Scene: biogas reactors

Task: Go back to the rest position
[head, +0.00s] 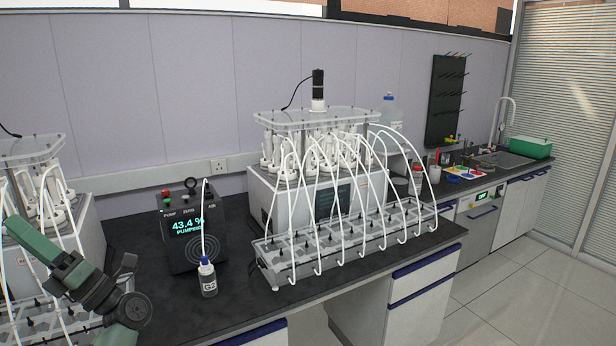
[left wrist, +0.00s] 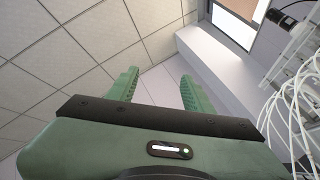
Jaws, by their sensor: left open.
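My left gripper (left wrist: 159,88) is open in the left wrist view. Its two green fingers stand apart with nothing between them, and they point up towards the ceiling and the upper wall. In the head view my green and black left arm (head: 128,308) comes in at the lower left, raised in front of the left reactor unit (head: 35,150) and partly hiding it. I cannot make out the fingertips there. My right gripper is in neither view.
A black pump box (head: 183,238) reading 43.4 % and "PUMPING" stands on the dark bench (head: 235,290). A small blue-capped bottle (head: 208,280) with a white tube is in front of it. A second reactor (head: 315,190) and a tube rack (head: 345,240) stand further right. Open floor lies at right.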

